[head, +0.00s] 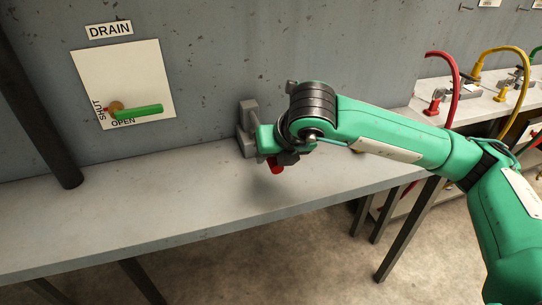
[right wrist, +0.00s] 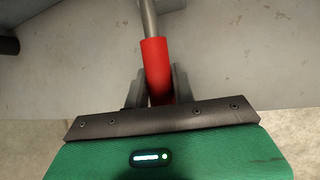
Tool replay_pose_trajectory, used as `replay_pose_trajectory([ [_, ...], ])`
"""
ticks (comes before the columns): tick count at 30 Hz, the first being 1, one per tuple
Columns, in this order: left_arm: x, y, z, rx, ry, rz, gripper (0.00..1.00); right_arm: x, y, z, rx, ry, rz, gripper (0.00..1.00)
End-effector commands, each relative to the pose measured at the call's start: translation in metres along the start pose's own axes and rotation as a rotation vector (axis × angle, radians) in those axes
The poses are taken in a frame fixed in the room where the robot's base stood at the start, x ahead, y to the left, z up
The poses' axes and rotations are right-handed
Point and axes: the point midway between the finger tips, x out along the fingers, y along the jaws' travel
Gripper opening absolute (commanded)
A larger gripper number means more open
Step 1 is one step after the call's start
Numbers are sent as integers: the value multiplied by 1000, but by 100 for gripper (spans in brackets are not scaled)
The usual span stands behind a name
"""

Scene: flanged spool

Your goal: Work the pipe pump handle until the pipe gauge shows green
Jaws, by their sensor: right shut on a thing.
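The pump handle has a red grip (right wrist: 157,65) on a grey metal rod (right wrist: 149,18), seen in the right wrist view. My right gripper (right wrist: 160,85) is shut around the red grip, one finger on each side. In the head view the red grip (head: 276,166) shows just below my right gripper (head: 284,157), over the bench. A grey bracket (head: 247,125) stands against the wall behind it; my arm hides much of the pump. No gauge can be made out in either view. My left gripper is not in view.
A green drain lever (head: 138,112) sits on a white plate (head: 150,75) on the wall, near the OPEN mark. The grey bench (head: 130,215) is clear to the left. A dark post (head: 40,110) stands at left. Red (head: 447,75) and yellow (head: 500,50) hoses stand at right.

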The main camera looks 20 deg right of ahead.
Motion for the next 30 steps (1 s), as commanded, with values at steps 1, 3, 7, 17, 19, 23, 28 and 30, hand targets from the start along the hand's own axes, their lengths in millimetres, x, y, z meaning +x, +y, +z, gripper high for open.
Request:
replay_pose_trajectory([
  [1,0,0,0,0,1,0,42,1,0,-1,-1,3,-1,0],
  [3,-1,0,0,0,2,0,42,1,0,-1,-1,2,-1,0],
  [7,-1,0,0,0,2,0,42,1,0,-1,-1,3,-1,0],
  [17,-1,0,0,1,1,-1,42,1,0,-1,-1,2,-1,47],
  [19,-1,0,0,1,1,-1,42,1,0,-1,0,2,-1,47],
  [23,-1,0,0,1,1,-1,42,1,0,-1,0,1,-1,47],
  [28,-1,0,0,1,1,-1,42,-9,0,0,0,-1,0,47],
  [30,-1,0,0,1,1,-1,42,-20,0,0,-1,-2,0,47],
])
